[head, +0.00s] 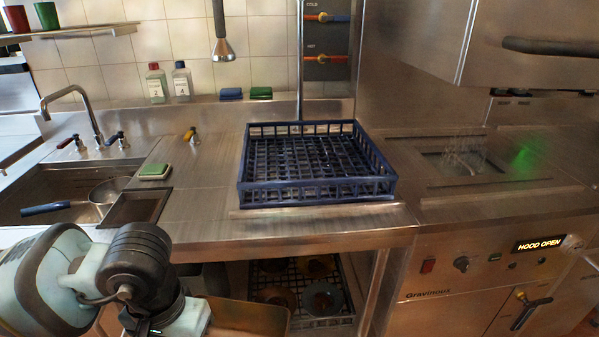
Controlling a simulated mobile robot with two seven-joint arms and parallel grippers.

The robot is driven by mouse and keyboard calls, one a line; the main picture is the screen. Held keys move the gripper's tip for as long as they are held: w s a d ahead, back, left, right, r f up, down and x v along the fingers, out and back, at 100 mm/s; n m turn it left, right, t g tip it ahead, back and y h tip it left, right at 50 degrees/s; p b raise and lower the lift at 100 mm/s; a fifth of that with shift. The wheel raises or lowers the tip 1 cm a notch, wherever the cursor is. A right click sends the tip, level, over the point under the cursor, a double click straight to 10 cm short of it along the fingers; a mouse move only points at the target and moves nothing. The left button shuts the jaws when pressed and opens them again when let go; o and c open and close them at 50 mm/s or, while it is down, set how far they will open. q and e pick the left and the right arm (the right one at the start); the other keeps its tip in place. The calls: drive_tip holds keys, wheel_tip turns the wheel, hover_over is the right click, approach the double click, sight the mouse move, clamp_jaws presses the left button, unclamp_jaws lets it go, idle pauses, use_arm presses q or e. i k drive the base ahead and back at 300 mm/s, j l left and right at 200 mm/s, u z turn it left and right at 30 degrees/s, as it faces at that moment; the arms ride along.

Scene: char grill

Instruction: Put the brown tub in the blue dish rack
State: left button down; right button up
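The blue dish rack (316,193) sits empty on the steel counter in the middle of the head view. A brown, open-topped shape that looks like the brown tub (255,318) shows at the bottom edge, below the counter front and cut off by the frame. My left arm comes in from the lower left, and its wrist is just left of the tub. The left fingertips are hidden or below the frame, so I cannot tell whether they touch the tub. My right gripper is not in view.
A sink (62,190) with a pan (108,190) is at left. A green sponge (155,171) lies on the counter. A spray head (223,50) hangs above. A lower rack (322,321) with dishes is under the counter. The open-hood machine (485,265) stands at right.

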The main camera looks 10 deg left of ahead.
sight(309, 163)
drive_tip(key=j+z, duration=0.1)
drive_tip(key=z, duration=1.1)
drive_tip(key=j, duration=0.4)
drive_tip(key=i+j, duration=0.15)
drive_tip(key=j, duration=0.2)
